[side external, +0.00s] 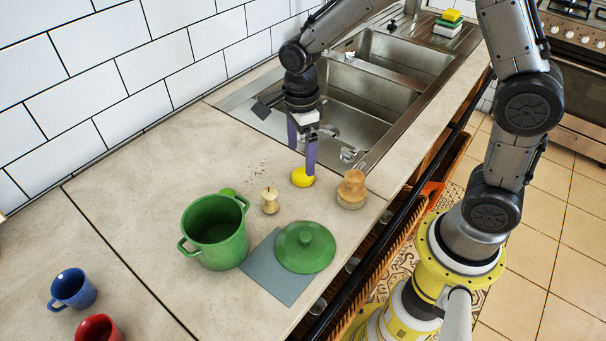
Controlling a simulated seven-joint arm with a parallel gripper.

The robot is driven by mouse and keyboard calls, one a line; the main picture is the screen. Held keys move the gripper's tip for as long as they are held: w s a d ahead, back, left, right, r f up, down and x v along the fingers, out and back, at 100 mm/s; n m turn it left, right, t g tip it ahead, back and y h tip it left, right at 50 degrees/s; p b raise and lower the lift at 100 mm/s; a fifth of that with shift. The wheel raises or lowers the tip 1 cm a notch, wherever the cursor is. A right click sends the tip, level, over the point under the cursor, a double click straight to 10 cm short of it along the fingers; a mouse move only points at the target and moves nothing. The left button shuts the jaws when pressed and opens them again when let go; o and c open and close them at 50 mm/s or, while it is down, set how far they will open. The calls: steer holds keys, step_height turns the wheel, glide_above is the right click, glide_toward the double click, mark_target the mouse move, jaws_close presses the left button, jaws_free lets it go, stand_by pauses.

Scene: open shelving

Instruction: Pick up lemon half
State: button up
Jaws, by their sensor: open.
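The yellow lemon half (303,177) sits on the counter near the front edge of the sink. My gripper (302,160) has two purple fingers pointing down. It is open and empty, just above and behind the lemon half. One fingertip overlaps the top of the lemon half in this view, and I cannot tell whether it touches. The far finger stands to the left, nearer the sink.
A wooden grinder-like object (352,190) stands close right of the lemon half, and an apple core (270,201) to its left. A green pot (215,232) and green lid (305,247) on a grey mat (277,283) are nearer. The sink (362,100) lies behind.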

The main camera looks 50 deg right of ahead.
mark_target(303, 170)
steer(key=f, duration=0.5)
steer(key=shift+s+d+f, duration=0.1)
steer(key=shift+s, duration=0.1)
steer(key=c, duration=1.4)
